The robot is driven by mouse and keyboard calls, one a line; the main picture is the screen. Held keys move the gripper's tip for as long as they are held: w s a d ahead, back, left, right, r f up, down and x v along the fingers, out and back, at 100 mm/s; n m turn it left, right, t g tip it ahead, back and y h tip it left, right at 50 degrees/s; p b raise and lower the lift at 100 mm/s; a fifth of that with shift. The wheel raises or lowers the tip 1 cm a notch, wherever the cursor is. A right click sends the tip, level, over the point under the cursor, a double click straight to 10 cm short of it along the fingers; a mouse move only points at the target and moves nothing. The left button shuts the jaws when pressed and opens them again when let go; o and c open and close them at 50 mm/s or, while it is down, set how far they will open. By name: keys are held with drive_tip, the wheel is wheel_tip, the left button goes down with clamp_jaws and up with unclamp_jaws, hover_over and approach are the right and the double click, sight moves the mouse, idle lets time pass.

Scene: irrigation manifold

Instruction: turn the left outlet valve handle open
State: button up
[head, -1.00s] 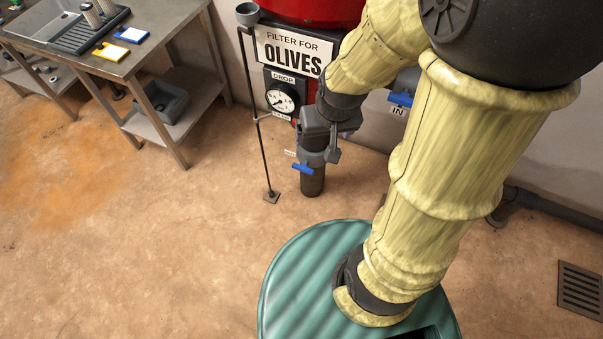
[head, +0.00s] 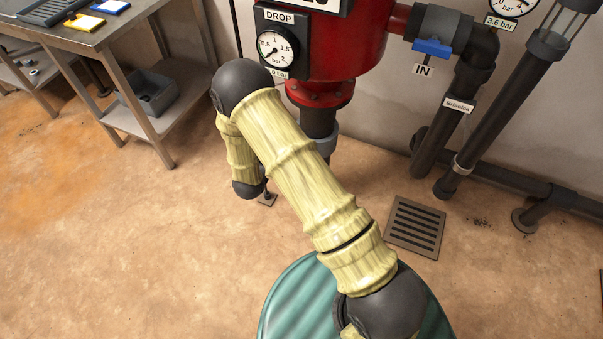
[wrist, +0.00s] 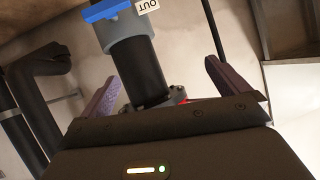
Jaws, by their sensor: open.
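The blue outlet valve handle (wrist: 106,11) shows at the top of the wrist view, cut by the frame edge. It sits on a grey collar (wrist: 127,30) of a black pipe (wrist: 140,72), beside an upside-down OUT tag (wrist: 148,5). My gripper (wrist: 163,70) is open, its two purplish fingers apart with nothing gripped. The pipe shows between the fingers, and the handle appears beyond the fingertips, apart from them. In the head view my arm hides the gripper and the outlet handle.
The red filter tank (head: 335,50) has a drop gauge (head: 276,48). A blue IN handle (head: 431,48) is on the pipe at right. A steel workbench (head: 100,38) stands at left. A floor drain (head: 415,226) lies at right. Floor between bench and tank is mostly clear.

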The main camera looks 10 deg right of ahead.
drive_tip(key=s+f+t+h+b, duration=0.1)
drive_tip(key=s+f+b, duration=0.3)
drive_tip(key=f, duration=0.4)
drive_tip(key=s+f+t+h+b, duration=0.2)
drive_tip(key=s+f+h+b, duration=0.2)
drive_tip(key=f, duration=0.5)
drive_tip(key=shift+d, duration=0.3)
drive_tip(key=shift+w+f, duration=0.1)
drive_tip(key=b+x, duration=0.4)
drive_tip(key=x, duration=1.3)
drive_tip(key=shift+d+b, duration=0.25)
drive_tip(key=shift+b, duration=0.15)
drive_tip(key=c, duration=0.7)
